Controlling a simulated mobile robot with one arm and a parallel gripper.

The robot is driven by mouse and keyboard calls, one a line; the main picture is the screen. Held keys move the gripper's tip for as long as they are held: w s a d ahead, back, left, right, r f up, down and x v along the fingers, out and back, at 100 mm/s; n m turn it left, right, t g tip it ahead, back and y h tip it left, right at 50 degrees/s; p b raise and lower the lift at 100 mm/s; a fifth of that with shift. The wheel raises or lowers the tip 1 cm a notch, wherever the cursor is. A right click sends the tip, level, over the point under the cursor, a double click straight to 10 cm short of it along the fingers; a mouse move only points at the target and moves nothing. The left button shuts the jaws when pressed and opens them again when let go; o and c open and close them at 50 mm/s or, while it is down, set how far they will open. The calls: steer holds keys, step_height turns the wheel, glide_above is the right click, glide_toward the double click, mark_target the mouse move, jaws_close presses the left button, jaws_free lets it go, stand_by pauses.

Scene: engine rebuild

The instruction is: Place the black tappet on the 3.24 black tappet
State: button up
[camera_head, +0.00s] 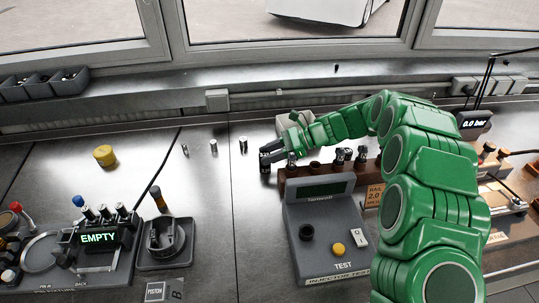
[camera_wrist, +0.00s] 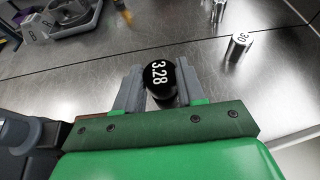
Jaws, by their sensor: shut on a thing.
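My gripper (camera_head: 267,153) is shut on a black tappet (camera_wrist: 160,74) whose top reads 3.28; it sits between the two grey fingers (camera_wrist: 158,88) in the wrist view. In the head view the held tappet (camera_head: 265,166) hangs by the left end of the brown rack; I cannot tell whether it touches the bench. Several dark tappets (camera_head: 340,155) stand in the brown rack (camera_head: 300,183), partly hidden by my arm. No label reading 3.24 is legible.
Silver tappets stand apart on the bench left of my gripper, one (camera_head: 243,146) nearest; a silver one (camera_wrist: 240,46) ending in 30 shows in the wrist view. The injector tester (camera_head: 325,235) stands in front of the rack. A yellow cap (camera_head: 105,156) lies left.

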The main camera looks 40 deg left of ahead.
steer(key=shift+f, duration=0.25)
steer(key=shift+f, duration=0.15)
steer(key=o, duration=1.1)
steer(key=shift+c, duration=0.2)
steer(key=shift+w+d+r, duration=0.1)
steer(key=shift+r, duration=0.1)
steer(key=v, duration=1.1)
steer(key=shift+w+d+r, duration=0.2)
steer(key=shift+w+d, duration=0.05)
